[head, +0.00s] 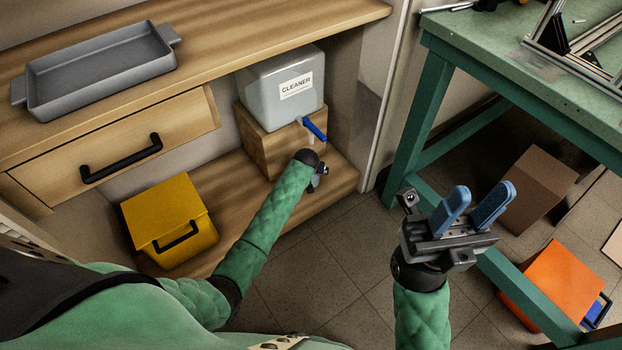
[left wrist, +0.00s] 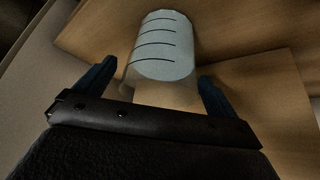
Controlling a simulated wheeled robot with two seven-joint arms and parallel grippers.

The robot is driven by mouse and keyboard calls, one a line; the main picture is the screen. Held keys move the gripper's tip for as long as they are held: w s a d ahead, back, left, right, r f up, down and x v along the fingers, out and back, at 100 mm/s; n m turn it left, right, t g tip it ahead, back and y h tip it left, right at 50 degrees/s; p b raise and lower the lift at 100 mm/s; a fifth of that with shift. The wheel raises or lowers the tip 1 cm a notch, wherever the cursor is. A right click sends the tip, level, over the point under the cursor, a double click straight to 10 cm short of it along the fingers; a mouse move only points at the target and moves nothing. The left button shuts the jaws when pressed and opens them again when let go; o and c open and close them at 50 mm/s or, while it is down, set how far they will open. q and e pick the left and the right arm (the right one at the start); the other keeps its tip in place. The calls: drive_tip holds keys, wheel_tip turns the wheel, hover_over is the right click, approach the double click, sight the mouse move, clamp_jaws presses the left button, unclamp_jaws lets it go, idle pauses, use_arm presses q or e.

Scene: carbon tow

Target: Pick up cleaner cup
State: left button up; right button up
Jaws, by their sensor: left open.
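The white cup with dark measuring lines (left wrist: 163,40) shows in the left wrist view, ahead of my left gripper (left wrist: 156,72). Its near end lies about level with the two dark blue fingertips, between them in the picture. The fingers are spread and I see no contact with the cup. In the head view my left gripper (head: 319,180) is mostly hidden behind its own wrist, below the dispenser's blue tap (head: 315,129). I cannot make out the cup there. The grey dispenser labelled CLEANER (head: 283,86) stands on a wooden block (head: 256,139). My right gripper (head: 482,200) is open and empty.
The wooden lower shelf (head: 330,190) carries a yellow box (head: 168,221) left of my left arm. A grey tray (head: 95,70) sits on the counter above a drawer (head: 115,150). A green workbench (head: 490,50) stands right, with brown and orange boxes beneath it.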

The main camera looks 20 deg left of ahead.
use_arm(q)
drive_tip(key=shift+w+f, duration=0.4)
drive_tip(key=shift+f, duration=0.2)
drive_tip(key=shift+c, duration=0.3)
drive_tip(key=c, duration=1.2)
